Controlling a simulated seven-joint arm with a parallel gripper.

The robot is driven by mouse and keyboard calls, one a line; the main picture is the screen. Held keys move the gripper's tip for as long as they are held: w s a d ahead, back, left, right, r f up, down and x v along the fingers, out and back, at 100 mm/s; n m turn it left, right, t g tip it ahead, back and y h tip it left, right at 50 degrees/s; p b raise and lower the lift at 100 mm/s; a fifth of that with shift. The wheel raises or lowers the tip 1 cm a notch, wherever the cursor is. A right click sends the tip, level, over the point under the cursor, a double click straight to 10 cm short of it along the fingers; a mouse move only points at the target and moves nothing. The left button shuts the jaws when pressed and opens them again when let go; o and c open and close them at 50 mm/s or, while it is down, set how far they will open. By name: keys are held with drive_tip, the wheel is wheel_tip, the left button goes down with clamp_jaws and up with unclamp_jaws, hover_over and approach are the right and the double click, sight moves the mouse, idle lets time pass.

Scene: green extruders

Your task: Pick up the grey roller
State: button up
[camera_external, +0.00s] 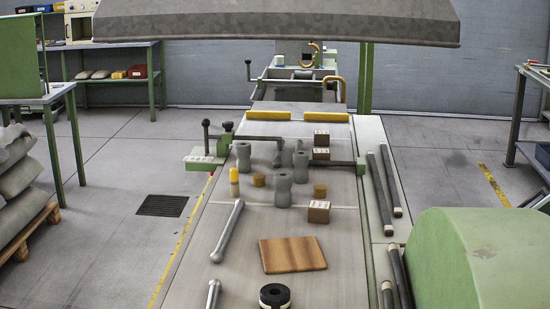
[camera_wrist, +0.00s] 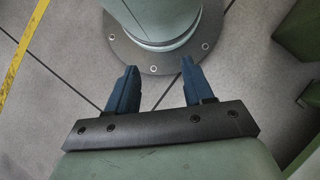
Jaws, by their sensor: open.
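Several grey spool-shaped rollers stand upright on the long table (camera_external: 195,262) in the external view. One grey roller (camera_external: 243,157) is at the left, one (camera_external: 283,189) stands nearer the camera, and another (camera_external: 301,167) is to its right. A further one is partly hidden behind them. I cannot tell which is the task's roller. My gripper (camera_wrist: 159,68) shows in the wrist view with its two blue fingers apart and nothing between them. It points at the floor near a round bolted flange. No roller shows in that view, and my gripper is not visible in the external view.
Small boxes (camera_external: 319,211), a yellow-capped bottle (camera_external: 234,182) and brown pieces surround the rollers. Nearer lie a metal bar (camera_external: 228,232), a wooden board (camera_external: 292,254) and a black ring (camera_external: 275,296). Dark rods (camera_external: 380,192) line the right side. A grey hood (camera_external: 275,24) hangs above.

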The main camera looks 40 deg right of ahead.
drive_tip(key=o, duration=0.5)
drive_tip(key=shift+c, duration=0.2)
